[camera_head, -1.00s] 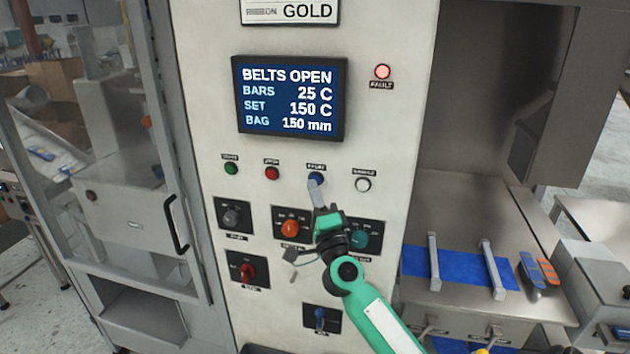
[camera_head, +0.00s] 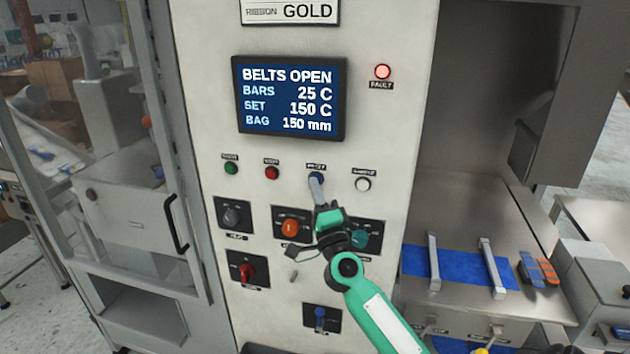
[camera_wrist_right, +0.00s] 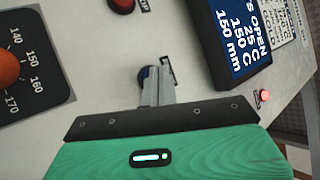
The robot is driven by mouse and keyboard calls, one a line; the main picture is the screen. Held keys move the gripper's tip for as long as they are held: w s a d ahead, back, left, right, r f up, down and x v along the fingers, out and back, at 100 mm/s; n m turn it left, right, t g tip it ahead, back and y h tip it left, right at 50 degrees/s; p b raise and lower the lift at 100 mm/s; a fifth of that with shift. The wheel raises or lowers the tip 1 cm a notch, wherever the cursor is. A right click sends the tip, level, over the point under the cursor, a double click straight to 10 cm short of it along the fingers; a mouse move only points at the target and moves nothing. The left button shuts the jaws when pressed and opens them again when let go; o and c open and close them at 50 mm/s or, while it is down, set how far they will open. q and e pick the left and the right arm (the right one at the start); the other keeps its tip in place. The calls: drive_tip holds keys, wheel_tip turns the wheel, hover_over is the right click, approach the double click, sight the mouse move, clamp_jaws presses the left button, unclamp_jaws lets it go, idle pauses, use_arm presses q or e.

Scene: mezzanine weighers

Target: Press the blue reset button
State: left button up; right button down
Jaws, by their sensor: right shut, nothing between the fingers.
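The blue reset button (camera_head: 316,175) is on the pale control panel, below the screen, in a row of small round buttons. My right gripper (camera_head: 317,185) is shut and empty, its fingertips at the button and partly covering it. In the right wrist view the shut fingers (camera_wrist_right: 157,82) point at the panel and the blue button (camera_wrist_right: 142,74) shows in part beside their tips. I cannot tell whether the button is pushed in. My left gripper is not in view.
A green button (camera_head: 231,169), a red button (camera_head: 271,173) and a white button (camera_head: 363,185) are in the same row. Rotary switches, including an orange knob (camera_head: 290,228), sit below. The screen (camera_head: 291,97) reads BELTS OPEN. The red fault lamp (camera_head: 382,72) is lit.

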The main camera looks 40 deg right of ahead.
drive_tip(key=shift+w+d, duration=0.1)
drive_tip(key=shift+d, duration=0.05)
idle(0.5)
drive_tip(key=shift+s+a+p, duration=0.4)
drive_tip(key=shift+s+a, duration=0.15)
drive_tip(key=shift+a, duration=0.1)
drive_tip(key=s+a+p, duration=0.1)
drive_tip(key=s+a, duration=0.2)
drive_tip(key=shift+s+a, duration=0.15)
drive_tip(key=shift+a, duration=0.25)
idle(0.7)
